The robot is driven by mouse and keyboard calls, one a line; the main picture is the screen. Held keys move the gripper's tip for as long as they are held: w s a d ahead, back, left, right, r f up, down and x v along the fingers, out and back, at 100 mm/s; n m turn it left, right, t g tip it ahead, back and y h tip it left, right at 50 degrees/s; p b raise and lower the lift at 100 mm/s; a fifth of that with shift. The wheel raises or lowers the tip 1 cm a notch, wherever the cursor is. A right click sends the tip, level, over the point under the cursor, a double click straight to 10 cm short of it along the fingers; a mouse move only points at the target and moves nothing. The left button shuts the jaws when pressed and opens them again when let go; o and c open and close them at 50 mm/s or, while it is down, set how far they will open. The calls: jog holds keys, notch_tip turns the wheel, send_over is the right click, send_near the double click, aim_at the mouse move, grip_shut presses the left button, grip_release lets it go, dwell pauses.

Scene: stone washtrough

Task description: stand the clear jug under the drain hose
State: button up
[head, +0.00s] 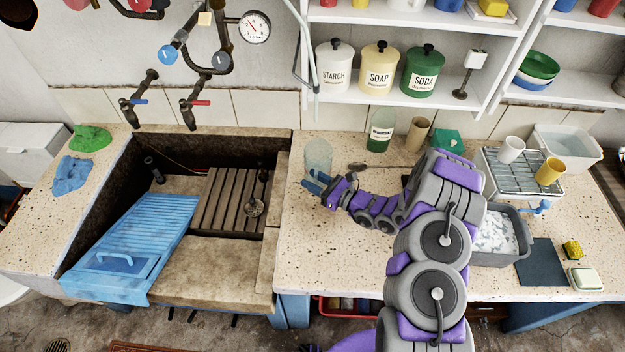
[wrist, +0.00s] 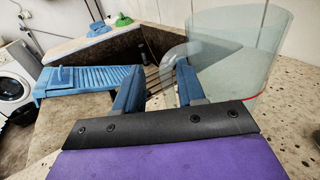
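The clear jug (head: 318,153) stands upright on the speckled stone counter, right of the trough. In the wrist view the jug (wrist: 243,40) fills the upper right, with its clear handle (wrist: 168,58) reaching left toward the space between my fingers. My gripper (head: 316,183) is at the jug's near side, its blue fingers apart. The fingers also show in the wrist view (wrist: 158,88); contact with the handle cannot be told. A pale thin hose (head: 313,75), apparently the drain hose, hangs down the wall with its lower end just above the jug in the head view.
The stone trough (head: 160,215) with a blue washboard (head: 130,250) lies left. A grey basin (head: 492,258) and dish rack (head: 520,172) are farther right.

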jog(key=p+v, duration=0.1)
jog(key=v, duration=0.6)
jog(key=shift+d, duration=0.35)
jog(key=s+a+r+n+g, duration=0.5)
jog(key=s+r+n+g, duration=0.25)
jog(key=s+r, duration=0.2)
jog(key=s+a+r+n+g, duration=0.55)
jog(key=s+r+n, duration=0.25)
jog(key=r, duration=0.3)
jog(key=s+d+r+n+h, duration=0.3)
jog(key=s+d+h, duration=0.4)
jog(key=s+d, duration=0.3)
jog(key=s+d+r+n+t+h, duration=0.1)
jog(key=s+d+r+n+h, duration=0.1)
jog(key=s+d+n+h, duration=0.4)
jog(key=s+d+h, duration=0.2)
jog(key=s+d, duration=0.2)
jog(key=s, duration=0.2)
jog(key=shift+r+t, duration=0.3)
jog(key=shift+r, duration=0.1)
